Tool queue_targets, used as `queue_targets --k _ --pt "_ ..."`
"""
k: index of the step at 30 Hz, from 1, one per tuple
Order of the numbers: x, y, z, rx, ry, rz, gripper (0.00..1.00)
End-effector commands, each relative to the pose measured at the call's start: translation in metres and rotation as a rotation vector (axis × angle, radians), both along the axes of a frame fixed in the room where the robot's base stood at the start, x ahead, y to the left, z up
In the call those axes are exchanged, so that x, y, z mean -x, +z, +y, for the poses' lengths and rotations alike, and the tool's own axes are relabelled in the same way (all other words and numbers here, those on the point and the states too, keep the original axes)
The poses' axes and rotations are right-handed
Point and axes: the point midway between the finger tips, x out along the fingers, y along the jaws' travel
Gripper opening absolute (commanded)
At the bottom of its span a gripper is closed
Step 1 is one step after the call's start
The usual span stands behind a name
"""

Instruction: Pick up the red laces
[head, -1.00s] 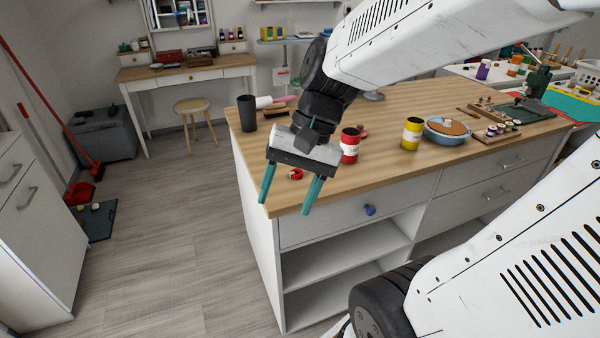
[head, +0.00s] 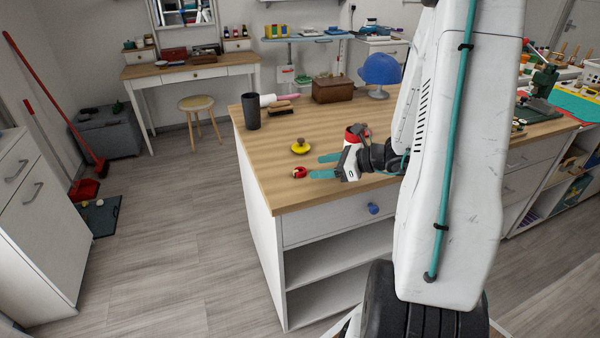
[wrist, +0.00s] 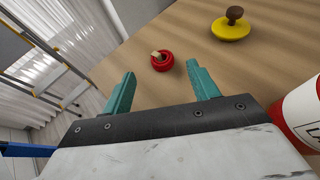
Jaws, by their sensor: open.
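The red laces (head: 300,172) are a small red coil with a pale band, lying on the wooden counter near its front left edge. They also show in the wrist view (wrist: 162,62), just beyond the fingertips and between their lines. My gripper (head: 322,166) is low over the counter, with its teal fingers pointing left. In the wrist view my gripper (wrist: 158,76) is open and empty, with the fingers spread on either side of the space in front of the laces. The fingers do not enclose the coil.
A yellow disc with a brown knob (head: 300,146) sits behind the laces. A red and white can (wrist: 302,108) stands close to my gripper's right side. A black cup (head: 250,112), brushes (head: 279,108) and a brown box (head: 333,90) stand further back. The counter's left end is mostly clear.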

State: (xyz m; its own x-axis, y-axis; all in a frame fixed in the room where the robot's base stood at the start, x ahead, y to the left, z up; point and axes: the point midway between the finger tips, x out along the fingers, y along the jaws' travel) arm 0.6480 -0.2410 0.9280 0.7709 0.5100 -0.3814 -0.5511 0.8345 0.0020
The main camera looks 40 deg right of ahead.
Motion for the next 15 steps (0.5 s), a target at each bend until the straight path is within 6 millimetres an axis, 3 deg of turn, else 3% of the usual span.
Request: queue_targets --k 9,15 --pt "-0.034 -0.021 0.021 0.0 0.005 0.001 0.6" --pt "-0.044 -0.026 0.027 0.002 0.003 0.001 0.6"
